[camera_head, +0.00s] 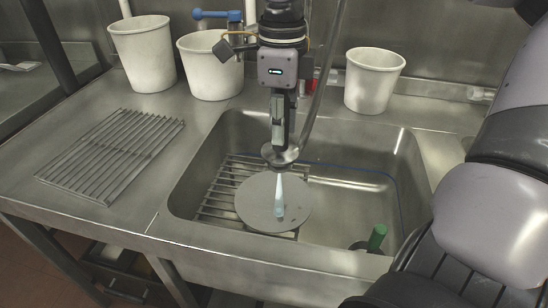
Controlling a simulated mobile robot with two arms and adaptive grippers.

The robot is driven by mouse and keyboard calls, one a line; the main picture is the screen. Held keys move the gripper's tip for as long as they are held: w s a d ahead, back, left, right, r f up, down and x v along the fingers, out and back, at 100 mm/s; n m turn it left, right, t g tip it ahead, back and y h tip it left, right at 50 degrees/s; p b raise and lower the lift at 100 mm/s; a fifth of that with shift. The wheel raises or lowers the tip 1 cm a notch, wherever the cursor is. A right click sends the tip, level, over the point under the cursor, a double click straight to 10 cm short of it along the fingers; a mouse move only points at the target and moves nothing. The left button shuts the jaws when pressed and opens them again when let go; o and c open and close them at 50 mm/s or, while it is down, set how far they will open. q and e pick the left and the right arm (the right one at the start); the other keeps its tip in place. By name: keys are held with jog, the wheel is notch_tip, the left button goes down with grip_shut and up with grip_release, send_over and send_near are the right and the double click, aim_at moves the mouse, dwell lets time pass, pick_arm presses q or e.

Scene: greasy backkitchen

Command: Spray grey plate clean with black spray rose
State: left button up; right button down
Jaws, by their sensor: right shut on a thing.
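The grey plate (252,205) lies on a wire rack in the left part of the sink. My right gripper (280,136) points down above it, shut on the spray rose (280,156). The rose's round head faces down over the plate, apart from it. A pale blue-white jet (280,196) runs from the rose onto the plate's middle. No clear dirt shows on the plate at this size. My left gripper is not in view.
The steel sink (345,205) has a green-topped part (377,238) at its front right. A wire rack (112,150) lies on the left counter. White buckets (374,80) stand along the back. A hose (327,75) hangs beside my right gripper. My arm fills the right side.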

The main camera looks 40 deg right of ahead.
jog(key=shift+s+d, duration=0.65)
jog(key=shift+s, duration=0.15)
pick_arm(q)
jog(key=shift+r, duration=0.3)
pick_arm(e)
jog(key=shift+s+d, duration=0.1)
jog(key=shift+s, duration=0.05)
jog(key=shift+r, duration=0.15)
notch_tip(320, 180, up, 2)
jog(key=shift+r+p, duration=0.1)
jog(key=shift+p, duration=0.85)
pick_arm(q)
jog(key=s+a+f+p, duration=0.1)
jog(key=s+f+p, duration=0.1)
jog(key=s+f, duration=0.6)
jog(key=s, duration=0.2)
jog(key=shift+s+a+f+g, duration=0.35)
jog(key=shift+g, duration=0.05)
pick_arm(e)
notch_tip(320, 180, up, 2)
jog(key=shift+r, duration=0.25)
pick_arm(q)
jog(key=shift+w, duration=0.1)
